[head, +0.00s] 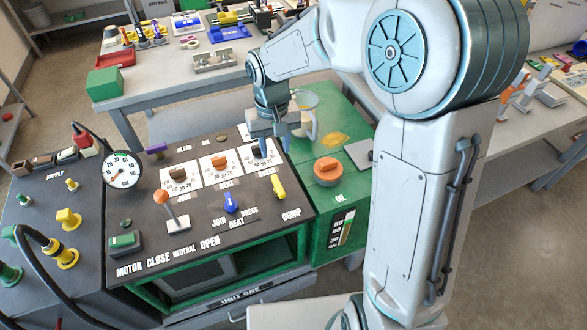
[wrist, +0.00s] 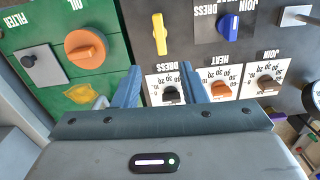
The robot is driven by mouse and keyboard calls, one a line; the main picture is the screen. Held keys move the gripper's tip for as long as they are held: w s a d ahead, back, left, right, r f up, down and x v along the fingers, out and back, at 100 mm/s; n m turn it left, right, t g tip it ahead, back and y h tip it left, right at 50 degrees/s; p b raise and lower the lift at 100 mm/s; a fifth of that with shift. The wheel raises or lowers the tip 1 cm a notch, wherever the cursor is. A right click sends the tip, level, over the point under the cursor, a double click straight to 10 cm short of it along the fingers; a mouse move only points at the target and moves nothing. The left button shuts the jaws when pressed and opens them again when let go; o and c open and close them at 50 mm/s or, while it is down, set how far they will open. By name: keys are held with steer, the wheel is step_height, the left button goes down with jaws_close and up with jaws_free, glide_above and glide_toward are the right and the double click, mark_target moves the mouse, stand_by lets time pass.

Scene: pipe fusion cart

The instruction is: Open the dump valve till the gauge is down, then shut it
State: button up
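The dump valve's yellow handle (head: 279,188) is at the right of the black panel, beside the DUMP label (head: 291,214). In the wrist view the yellow handle (wrist: 160,33) lies just beyond my fingertips, roughly in line with the gap. My gripper (head: 262,147) points down above the panel's back right dial, behind the handle. In the wrist view its blue fingers (wrist: 160,68) are apart with nothing between them. The round white gauge (head: 122,170) stands at the panel's left; its needle reading is too small to tell. Its edge shows in the wrist view (wrist: 313,94).
A blue knob (head: 230,202) and a lever with an orange ball (head: 161,197) stand left of the handle. Three dial plates line the panel's back. An orange oil cap (head: 328,171) sits on the green tank to the right. A workbench (head: 176,76) stands behind.

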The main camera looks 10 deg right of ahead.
mark_target(278, 184)
steer(key=shift+n, duration=0.4)
step_height(278, 184, down, 14)
steer(key=shift+s+r, duration=0.1)
steer(key=shift+s, duration=0.05)
steer(key=shift+c, duration=0.4)
jaws_close()
